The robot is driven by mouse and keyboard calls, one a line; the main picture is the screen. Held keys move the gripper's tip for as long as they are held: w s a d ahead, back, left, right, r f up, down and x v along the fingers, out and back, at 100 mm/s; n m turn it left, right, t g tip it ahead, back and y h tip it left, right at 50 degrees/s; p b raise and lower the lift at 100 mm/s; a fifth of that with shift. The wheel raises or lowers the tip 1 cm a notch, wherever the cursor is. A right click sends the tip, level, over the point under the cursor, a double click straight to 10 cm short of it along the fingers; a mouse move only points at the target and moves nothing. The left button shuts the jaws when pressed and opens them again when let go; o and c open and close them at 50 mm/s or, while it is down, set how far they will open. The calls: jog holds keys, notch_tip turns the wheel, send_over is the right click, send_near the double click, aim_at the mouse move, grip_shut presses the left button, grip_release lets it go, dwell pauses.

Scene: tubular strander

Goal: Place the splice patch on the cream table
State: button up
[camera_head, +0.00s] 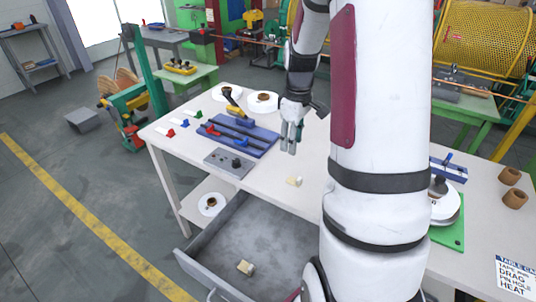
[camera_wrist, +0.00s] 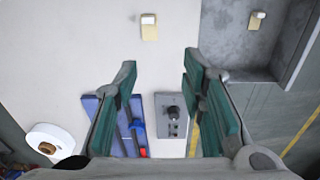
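Two small cream-and-tan blocks look like splice patches; I cannot tell which one the task means. One block (camera_head: 294,181) lies on the cream table (camera_head: 290,210) near its front edge; it also shows at the top of the wrist view (camera_wrist: 149,27). The other block (camera_head: 245,268) lies inside the open grey drawer; the wrist view shows it at upper right (camera_wrist: 257,20). My gripper (camera_head: 291,145) hangs above the table, behind the first block. In the wrist view its green-padded fingers (camera_wrist: 159,62) are wide apart with nothing between them.
The grey drawer (camera_head: 214,243) is pulled out below the table front. White spools (camera_head: 262,101) stand behind. Brown cups (camera_head: 515,198) stand at right. The table around the first block is clear.

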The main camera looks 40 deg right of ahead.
jog(key=s+a+r+m+t, duration=0.2)
jog(key=s+a+r, duration=0.2)
jog(key=a+r, duration=1.1)
jog(key=s+a+r+m+t, duration=0.1)
jog(key=s+a+r+t, duration=0.1)
jog(key=s+a, duration=0.9)
jog(key=shift+s+a+r+t, duration=0.2)
jog(key=shift+s+r+t, duration=0.15)
jog(key=shift+r, duration=0.3)
